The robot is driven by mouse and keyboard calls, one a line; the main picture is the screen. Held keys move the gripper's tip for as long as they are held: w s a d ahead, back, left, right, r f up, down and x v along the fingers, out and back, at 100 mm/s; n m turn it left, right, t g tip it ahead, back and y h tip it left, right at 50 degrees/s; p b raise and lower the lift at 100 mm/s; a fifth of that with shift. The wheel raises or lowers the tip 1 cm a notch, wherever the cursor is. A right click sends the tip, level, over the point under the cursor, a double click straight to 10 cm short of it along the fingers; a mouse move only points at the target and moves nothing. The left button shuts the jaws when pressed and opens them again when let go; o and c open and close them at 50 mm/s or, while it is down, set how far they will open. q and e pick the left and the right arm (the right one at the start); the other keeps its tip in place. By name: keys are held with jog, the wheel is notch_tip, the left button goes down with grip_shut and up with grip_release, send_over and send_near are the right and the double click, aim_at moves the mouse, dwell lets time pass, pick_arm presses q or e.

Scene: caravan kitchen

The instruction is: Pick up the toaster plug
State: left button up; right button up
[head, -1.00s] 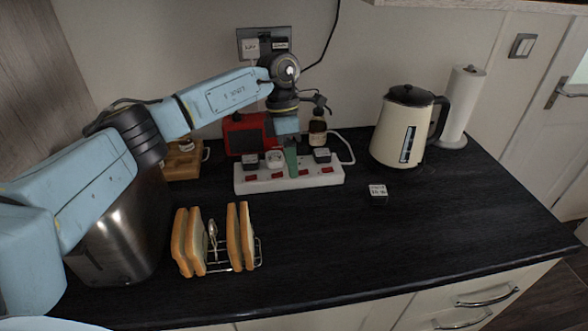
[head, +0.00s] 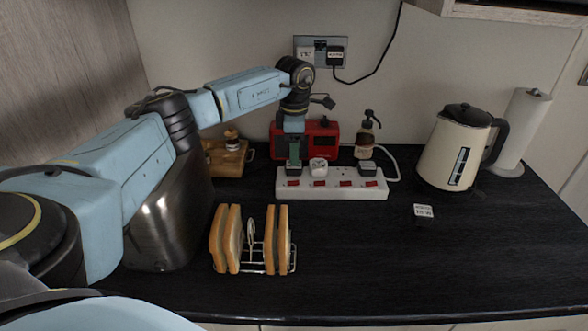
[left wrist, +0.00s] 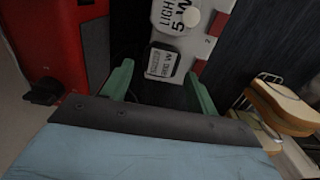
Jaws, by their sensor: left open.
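The white power strip (head: 340,189) lies at the back of the counter. A black labelled plug (head: 293,169) sits at its left end, a white plug (head: 318,167) beside it, and another black plug (head: 367,169) further right. I cannot clearly read which is the toaster's. My left gripper (head: 294,157) is open, pointing down over the left black plug. In the left wrist view, this plug (left wrist: 162,62) lies just ahead of the gap between the green fingertips (left wrist: 156,80), not gripped. A loose labelled plug (head: 423,211) lies on the counter. My right gripper is not in view.
A red appliance (head: 322,137) and a pump bottle (head: 366,138) stand behind the strip. A toast rack with bread (head: 250,240) and a steel appliance (head: 167,220) are nearer. A cream kettle (head: 452,152) stands right. The front right counter is clear.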

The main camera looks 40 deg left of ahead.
aim_at(294, 170)
pick_arm(q)
notch_tip(294, 170, down, 4)
jog(key=shift+s+f, duration=0.15)
jog(key=shift+c, duration=0.5)
jog(key=c, duration=0.6)
